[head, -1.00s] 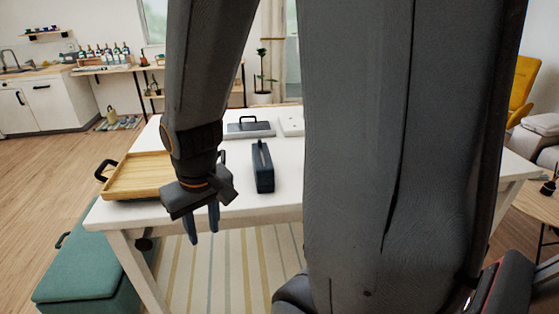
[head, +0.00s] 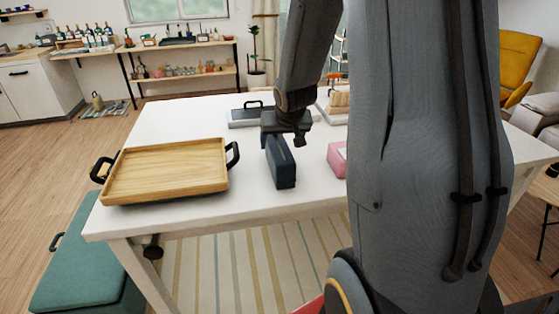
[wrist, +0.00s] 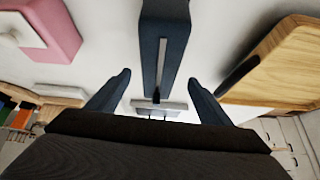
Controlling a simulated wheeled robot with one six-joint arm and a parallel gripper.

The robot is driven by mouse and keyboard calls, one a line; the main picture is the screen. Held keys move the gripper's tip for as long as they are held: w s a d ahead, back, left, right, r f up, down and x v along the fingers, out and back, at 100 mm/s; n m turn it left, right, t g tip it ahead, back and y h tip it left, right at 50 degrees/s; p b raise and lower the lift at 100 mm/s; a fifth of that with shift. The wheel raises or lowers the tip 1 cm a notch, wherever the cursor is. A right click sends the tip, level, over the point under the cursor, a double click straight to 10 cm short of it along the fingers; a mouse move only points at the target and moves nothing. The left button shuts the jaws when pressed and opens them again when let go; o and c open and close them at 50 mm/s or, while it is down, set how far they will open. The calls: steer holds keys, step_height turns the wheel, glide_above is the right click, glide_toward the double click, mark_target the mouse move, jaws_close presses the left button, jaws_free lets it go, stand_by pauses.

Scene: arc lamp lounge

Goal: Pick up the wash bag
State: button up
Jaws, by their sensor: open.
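The wash bag (head: 281,165) is a dark navy, upright, narrow box shape standing on the white table in the head view. In the wrist view the wash bag (wrist: 166,35) shows its zip strip along the top, lying between the lines of my two fingers and beyond their tips. My gripper (wrist: 158,82) is open and empty. In the head view my gripper (head: 287,138) is just above the far part of the bag; its fingers are mostly hidden there. I cannot tell whether it touches the bag.
A wooden tray with black handles (head: 165,170) lies left of the bag on the white table (head: 215,212). A pink box (head: 338,158) stands to the right, partly hidden by my arm. A grey item with a black handle (head: 246,117) is behind. The table front is clear.

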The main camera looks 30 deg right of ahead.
mark_target(280, 147)
steer(key=f, duration=0.1)
steer(key=w+f, duration=0.1)
steer(key=b, duration=0.1)
steer(key=shift+w+d+f+n, duration=0.15)
steer(key=shift+d+f+n, duration=0.15)
steer(key=shift+d+f, duration=0.1)
steer(key=shift+x, duration=2.7)
steer(key=shift+w+a, duration=0.1)
steer(key=shift+c, duration=0.2)
steer(key=c, duration=1.1)
steer(key=shift+r, duration=0.1)
steer(key=shift+c, duration=1.4)
steer(key=shift+r, duration=0.1)
